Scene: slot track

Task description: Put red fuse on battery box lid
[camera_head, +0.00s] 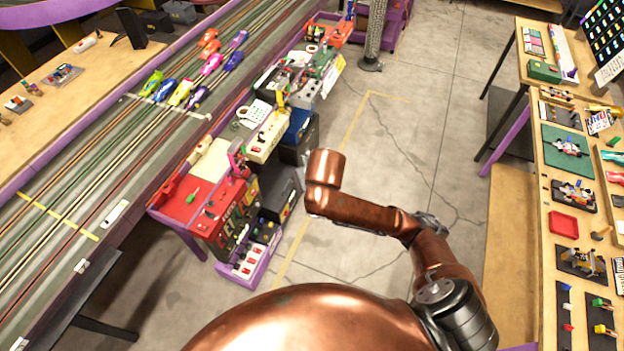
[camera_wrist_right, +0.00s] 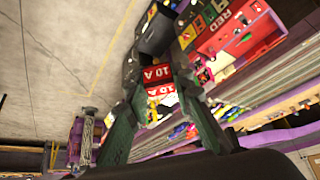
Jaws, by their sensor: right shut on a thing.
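My right gripper (camera_wrist_right: 160,88) is shut on the red fuse (camera_wrist_right: 154,74), a red piece marked "10 A", seen between the dark fingers in the right wrist view. In the head view my copper right arm reaches in over the floor; its gripper and the fuse are hidden there. A black box with a yellow label (camera_head: 284,188) stands on the floor side of the red station; a black box also shows beyond the fingers in the right wrist view (camera_wrist_right: 154,32). I cannot tell for sure that it is the battery box. My left gripper is not in view.
A red box with switches (camera_head: 222,215) and a white control box (camera_head: 268,136) line the slot track's edge. A second dark box with a blue top (camera_head: 298,126) stands beyond. A wooden workbench (camera_head: 520,250) with trays is at right. The floor between is clear.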

